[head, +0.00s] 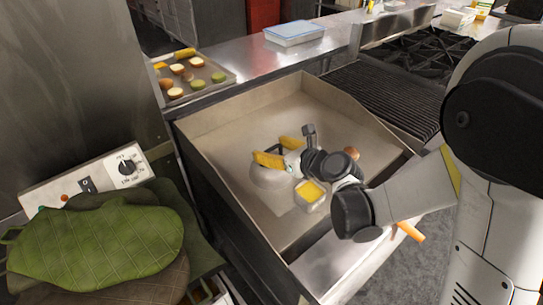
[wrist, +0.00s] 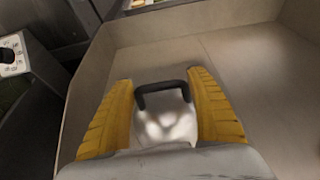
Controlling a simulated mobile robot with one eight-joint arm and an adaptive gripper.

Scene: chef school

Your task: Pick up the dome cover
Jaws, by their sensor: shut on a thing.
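The dome cover (head: 268,180) is a shiny silver dome with a dark looped handle on top. It is in the wide metal pan in the middle of the head view. In the wrist view the dome cover (wrist: 165,128) sits between my yellow fingers, its black handle standing up between their tips. My gripper (head: 280,151) comes from the right, with one yellow finger on each side of the dome cover, shut on it. In the wrist view my gripper (wrist: 161,80) hides the lower part of the dome. I cannot tell whether the dome touches the pan floor.
The high-walled pan (head: 330,105) surrounds the dome; its floor is otherwise mostly clear. A tray (head: 212,82) of cut vegetables stands behind left. A blue-lidded container (head: 294,33) is on the back counter. Green oven mitts (head: 95,245) lie at front left. A grill (head: 385,95) is at right.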

